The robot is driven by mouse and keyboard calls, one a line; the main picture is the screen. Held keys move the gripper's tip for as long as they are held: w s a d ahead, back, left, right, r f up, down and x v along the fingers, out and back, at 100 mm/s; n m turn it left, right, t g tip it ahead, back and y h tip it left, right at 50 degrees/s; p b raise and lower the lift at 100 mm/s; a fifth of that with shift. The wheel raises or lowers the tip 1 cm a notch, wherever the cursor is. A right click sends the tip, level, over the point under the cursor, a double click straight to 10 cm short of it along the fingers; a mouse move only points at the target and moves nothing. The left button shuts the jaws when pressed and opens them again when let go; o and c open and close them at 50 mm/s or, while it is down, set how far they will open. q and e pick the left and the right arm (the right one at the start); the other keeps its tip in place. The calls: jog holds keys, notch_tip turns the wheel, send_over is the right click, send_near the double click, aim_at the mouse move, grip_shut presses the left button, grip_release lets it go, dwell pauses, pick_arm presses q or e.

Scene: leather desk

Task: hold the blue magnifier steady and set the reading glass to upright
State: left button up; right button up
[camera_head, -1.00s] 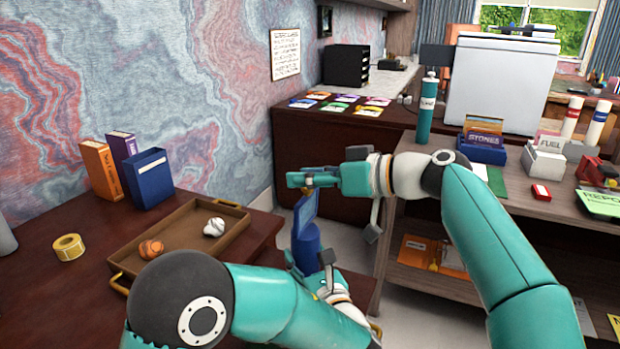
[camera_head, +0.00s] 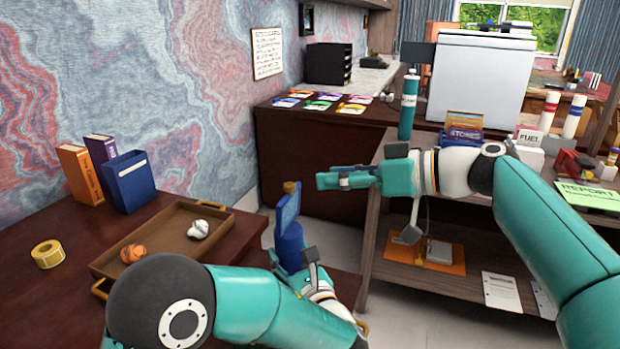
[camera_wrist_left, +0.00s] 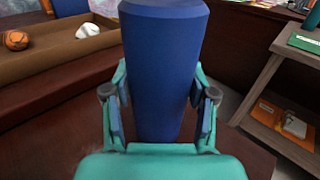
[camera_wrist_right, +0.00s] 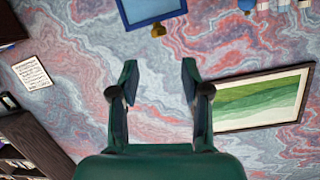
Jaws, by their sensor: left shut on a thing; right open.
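The blue magnifier (camera_head: 290,247) has a thick blue column as its base and stands over the front desk's right edge. My left gripper (camera_head: 293,262) is shut on that column; the left wrist view shows the column (camera_wrist_left: 163,75) between the fingers. On top is the reading glass (camera_head: 288,210), a blue frame with a brass knob (camera_head: 291,187) at its upper end. It looks close to upright, leaning slightly. My right gripper (camera_head: 322,181) is open and empty, right of the knob and apart from it. The frame (camera_wrist_right: 150,10) and knob (camera_wrist_right: 158,31) show at the right wrist view's top.
A shelf unit (camera_head: 380,215) stands to the right behind my right arm. The gap between desk and shelf is open floor.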

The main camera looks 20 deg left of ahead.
jog(key=shift+v, duration=1.65)
